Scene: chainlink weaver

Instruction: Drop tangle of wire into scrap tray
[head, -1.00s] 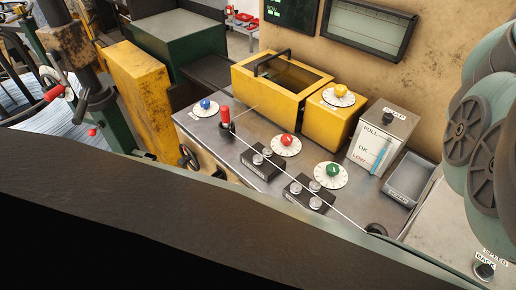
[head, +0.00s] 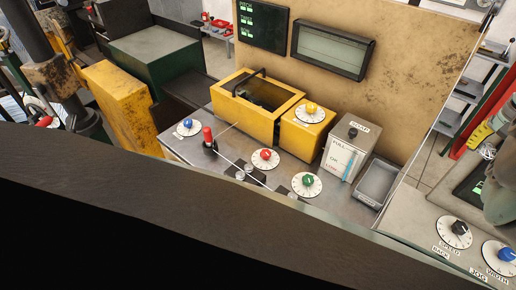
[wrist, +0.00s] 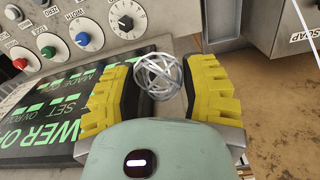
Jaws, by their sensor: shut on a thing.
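In the wrist view, my gripper (wrist: 158,80) has its two yellow fingers closed on a silvery tangle of wire (wrist: 158,72), a loose ball of loops held between the dark pads. In the head view, part of my gripper (head: 480,137) shows at the right edge, away from the tray, with the panel behind it. The scrap tray (head: 378,182) is a grey open box at the right end of the bench, and looks empty inside. In the wrist view, a grey box wall with a SCRAP label (wrist: 300,40) shows at the upper right, apart from the tangle.
A white box with a level gauge (head: 347,150) stands just left of the tray. A yellow machine (head: 257,105) and several dials fill the bench. A control panel with knobs (head: 440,235) lies at the lower right. A taut wire runs across the bench.

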